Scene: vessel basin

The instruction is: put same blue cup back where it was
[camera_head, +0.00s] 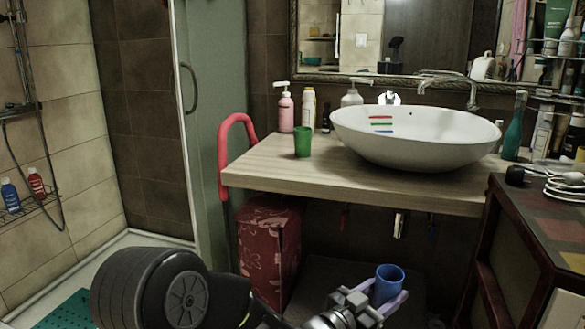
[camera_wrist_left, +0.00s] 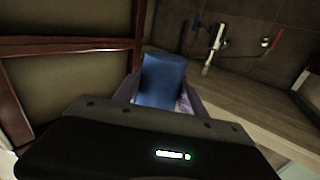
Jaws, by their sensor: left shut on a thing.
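A blue cup (camera_head: 388,283) is held upright in my left gripper (camera_head: 385,299), low in front of the wooden counter (camera_head: 270,167) in the head view. The gripper is shut on the cup, with a finger on each side. In the left wrist view the blue cup (camera_wrist_left: 162,80) sits between the two fingers of the gripper (camera_wrist_left: 160,92), and the counter edge (camera_wrist_left: 245,105) lies to the right. The cup is apart from the counter. A green cup (camera_head: 303,141) stands on the counter, left of the basin. My right gripper is not in view.
A white basin (camera_head: 420,150) stands on the counter. A pink bottle (camera_head: 286,110) and other bottles stand behind the green cup. A dark cabinet (camera_head: 530,245) is at the right, and a red box (camera_head: 268,240) is under the counter. The counter's front left is clear.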

